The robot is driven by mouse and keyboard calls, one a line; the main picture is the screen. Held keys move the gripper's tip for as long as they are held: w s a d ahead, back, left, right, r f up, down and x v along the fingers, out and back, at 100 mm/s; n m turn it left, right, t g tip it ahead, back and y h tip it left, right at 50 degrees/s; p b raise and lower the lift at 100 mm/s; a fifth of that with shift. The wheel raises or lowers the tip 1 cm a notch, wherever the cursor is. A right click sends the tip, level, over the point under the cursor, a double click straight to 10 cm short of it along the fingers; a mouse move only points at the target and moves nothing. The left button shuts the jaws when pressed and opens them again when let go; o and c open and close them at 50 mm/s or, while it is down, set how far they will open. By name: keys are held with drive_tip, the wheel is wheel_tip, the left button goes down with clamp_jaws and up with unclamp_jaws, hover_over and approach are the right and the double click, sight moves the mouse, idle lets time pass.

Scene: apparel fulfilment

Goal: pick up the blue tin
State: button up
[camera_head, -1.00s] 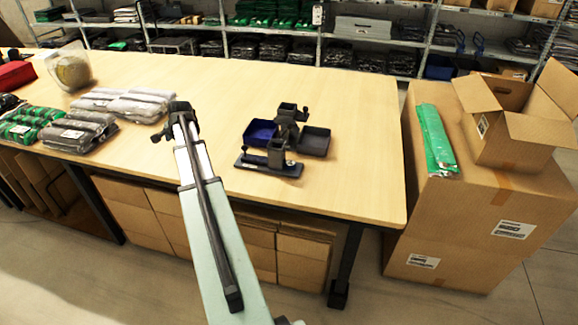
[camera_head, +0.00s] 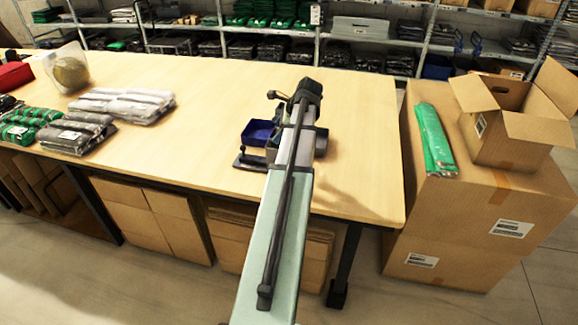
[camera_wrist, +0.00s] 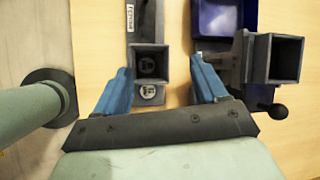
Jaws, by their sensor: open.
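The blue tin (camera_head: 259,131), an open square shallow container, stands on the table beside a dark grey fixture (camera_head: 248,161). My arm hides much of the fixture and the right side of that group in the head view. In the wrist view, part of the blue tin (camera_wrist: 222,17) shows at the top, right of centre, cut off by the frame edge. My gripper (camera_wrist: 160,66) is open, its blue fingers spread on either side of a dark square socket (camera_wrist: 152,63). The tin lies up and to the right of the fingers, not between them. Contact cannot be told.
A second dark square socket (camera_wrist: 280,60) with a knob stands right of the fingers. Grey packs (camera_head: 122,104), green packs (camera_head: 22,126) and a clear tub (camera_head: 68,68) sit at the table's left. Cartons (camera_head: 480,215) stand right of the table. The middle tabletop is clear.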

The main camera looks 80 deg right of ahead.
drive_tip(key=s+a+f+m, duration=0.15)
drive_tip(key=s+m, duration=0.35)
drive_tip(key=s, duration=0.6)
drive_tip(key=x, duration=0.8)
drive_tip(key=shift+w+a+f, duration=0.1)
drive_tip(key=shift+w, duration=0.2)
drive_tip(key=shift+a+x, duration=0.15)
drive_tip(key=shift+x, duration=1.1)
drive_tip(key=shift+a+x, duration=0.2)
drive_tip(key=shift+x, duration=1.1)
drive_tip(key=shift+s+d+f, duration=0.1)
drive_tip(key=c, duration=1.2)
drive_tip(key=shift+o, duration=0.2)
